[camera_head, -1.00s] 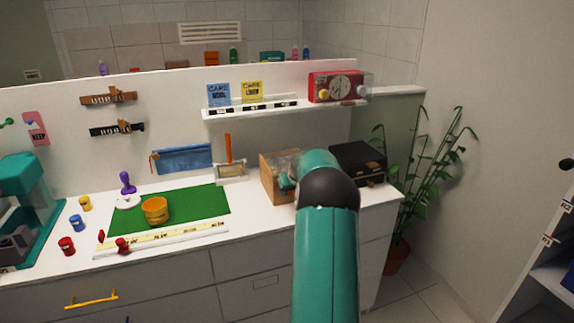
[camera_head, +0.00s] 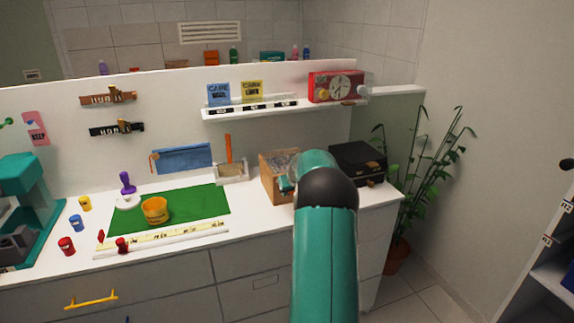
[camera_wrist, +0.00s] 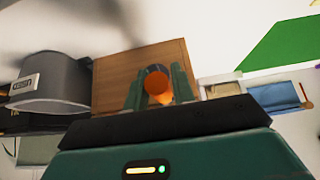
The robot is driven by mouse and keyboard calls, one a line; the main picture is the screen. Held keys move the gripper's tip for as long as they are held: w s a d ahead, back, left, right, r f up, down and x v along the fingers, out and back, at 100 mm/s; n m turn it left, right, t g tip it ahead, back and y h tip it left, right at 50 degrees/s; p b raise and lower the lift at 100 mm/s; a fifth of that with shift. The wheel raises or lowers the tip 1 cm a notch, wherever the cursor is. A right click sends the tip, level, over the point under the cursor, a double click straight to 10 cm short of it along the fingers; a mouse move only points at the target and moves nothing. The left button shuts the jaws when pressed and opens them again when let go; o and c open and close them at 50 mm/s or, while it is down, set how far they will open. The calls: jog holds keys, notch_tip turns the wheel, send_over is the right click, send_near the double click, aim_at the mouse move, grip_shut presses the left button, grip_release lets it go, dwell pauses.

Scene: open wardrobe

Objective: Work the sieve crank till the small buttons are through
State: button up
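The wooden sieve box (camera_head: 278,179) stands on the white counter, left of a black case. Its open top shows a grey, grainy surface in the head view; I cannot make out single buttons there. In the wrist view the box's plain brown side (camera_wrist: 118,72) faces me. An orange crank handle (camera_wrist: 159,88) with a dark ring at its end sits between the two green fingers of my gripper (camera_wrist: 160,88). Both fingers appear to touch it.
The black case (camera_head: 358,162) stands close on the right. A grey round container (camera_wrist: 55,82) with a label shows in the wrist view. A plant (camera_head: 432,165) stands beyond the counter.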

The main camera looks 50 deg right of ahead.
jog(key=shift+w+a, duration=0.4)
jog(key=shift+a, duration=0.35)
jog(key=shift+o, duration=0.4)
jog(key=shift+s+d, duration=0.5)
jog(key=shift+d, duration=0.25)
jog(key=shift+s+d, duration=0.45)
jog(key=shift+d, duration=0.3)
jog(key=shift+s+d, duration=0.35)
jog(key=shift+d, duration=0.3)
jog(key=shift+c, duration=0.4)
jog(key=w+a, duration=0.1)
jog(key=a, duration=0.2)
jog(key=w+a, duration=0.1)
jog(key=shift+w+a, duration=0.15)
jog(key=shift+w, duration=0.2)
